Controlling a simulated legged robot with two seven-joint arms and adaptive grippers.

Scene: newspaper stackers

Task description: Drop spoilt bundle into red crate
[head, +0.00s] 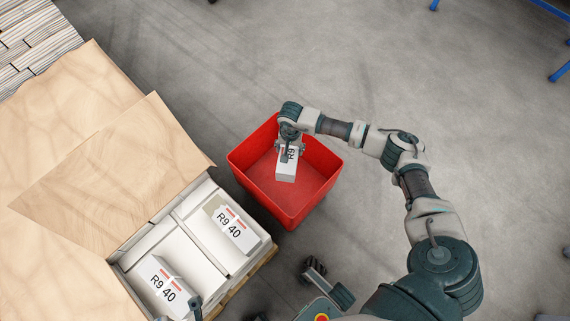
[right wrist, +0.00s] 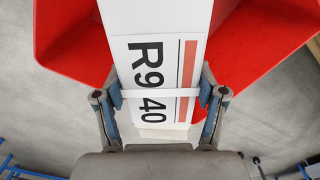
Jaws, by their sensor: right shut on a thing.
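The held bundle (head: 286,171) is a white block with black "R9" print, over the open red crate (head: 240,165) in the head view. My right gripper (head: 291,148) is shut on it. In the right wrist view my right gripper (right wrist: 161,95) has a finger on each side of the bundle (right wrist: 165,30), which shows "R9 40", a red stripe and a pale band. The red crate (right wrist: 70,45) shows on both sides behind it. The bundle's height above the crate floor is unclear. A dark teal part at the bottom edge, perhaps my left gripper (head: 193,306), is mostly cut off.
Paper stacks (head: 35,45) fill the upper left corner.

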